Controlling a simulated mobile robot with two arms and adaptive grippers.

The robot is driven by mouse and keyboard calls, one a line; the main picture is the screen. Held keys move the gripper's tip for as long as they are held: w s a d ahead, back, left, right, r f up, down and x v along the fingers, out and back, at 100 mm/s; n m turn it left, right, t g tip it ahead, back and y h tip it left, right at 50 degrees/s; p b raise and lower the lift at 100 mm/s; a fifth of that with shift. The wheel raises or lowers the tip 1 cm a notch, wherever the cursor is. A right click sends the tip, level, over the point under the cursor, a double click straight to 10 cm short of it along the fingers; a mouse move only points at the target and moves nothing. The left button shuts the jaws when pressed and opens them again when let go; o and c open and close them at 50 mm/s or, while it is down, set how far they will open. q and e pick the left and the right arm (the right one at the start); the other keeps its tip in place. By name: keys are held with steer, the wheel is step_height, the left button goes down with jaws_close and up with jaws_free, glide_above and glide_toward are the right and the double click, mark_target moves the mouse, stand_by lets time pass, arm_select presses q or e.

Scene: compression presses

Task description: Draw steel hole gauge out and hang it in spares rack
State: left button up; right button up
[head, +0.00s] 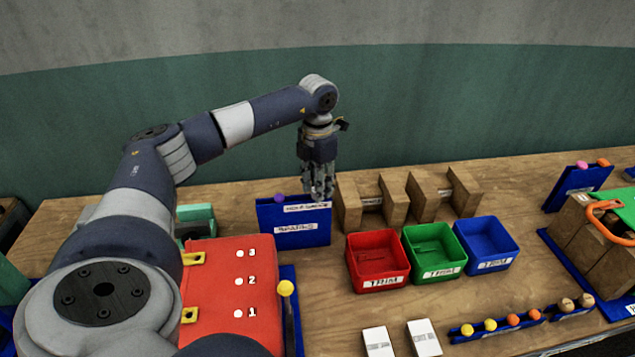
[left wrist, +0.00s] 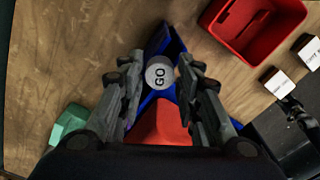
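The steel hole gauge shows in the left wrist view as a grey round end face (left wrist: 160,75) marked GO. It lies between the fingertips of my left gripper (left wrist: 161,62), with a narrow gap to each finger. The fingers look open. The rest of the gauge is hidden. In the head view my left gripper (head: 318,192) points down at the right end of the blue spares rack (head: 290,235), which carries SPARES and hole gauge labels. A dark jointed shape that looks like my right gripper (left wrist: 292,110) shows at the edge of the wrist view, too small to read.
A red press block (head: 235,290) numbered 1 to 3 stands at front left. Wooden blocks (head: 395,200) stand right of the rack, behind red (head: 378,284), green and blue bins. Two white blocks (head: 424,338) and blue peg strips lie in front. Bare table lies between.

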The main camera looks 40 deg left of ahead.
arm_select(q)
steer(key=shift+o, duration=0.3)
step_height(320, 180, up, 12)
stand_by(0.5)
